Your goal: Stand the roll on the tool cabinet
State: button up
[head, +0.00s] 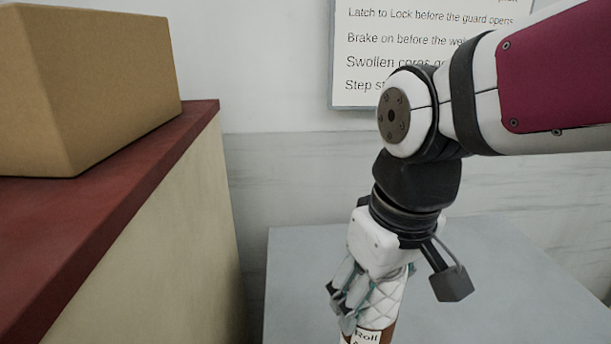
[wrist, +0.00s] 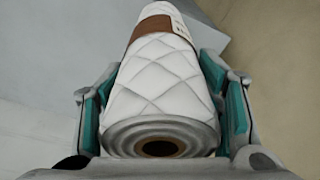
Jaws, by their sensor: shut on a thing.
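The roll (head: 389,297) is white quilted wadding with a brown band and a label reading "Roll". My gripper (head: 352,298) is shut on it near its upper end and holds it roughly upright. Its lower end is cut off in the head view. In the wrist view the roll (wrist: 160,85) lies between both finger pads, its open core end facing the camera. A flat grey top (head: 310,262) is behind and below the roll; I cannot tell whether the roll touches it. I cannot tell for sure which piece of furniture is the tool cabinet.
A tall cream unit with a dark red top (head: 120,190) stands at the left. A cardboard box (head: 85,90) sits on it. A wall sign (head: 420,50) hangs behind my arm. The visible grey top looks clear around the roll.

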jog(key=w+d+f, duration=0.2)
jog(key=w+d, duration=0.2)
jog(key=w, duration=0.3)
jog(key=w+d+f, duration=0.3)
jog(key=w+d, duration=0.1)
jog(key=w, duration=0.2)
jog(key=shift+w+p, duration=0.35)
jog(key=shift+p, duration=0.05)
jog(key=shift+d+f, duration=0.1)
jog(key=o, duration=1.3)
jog(key=shift+c, duration=0.2)
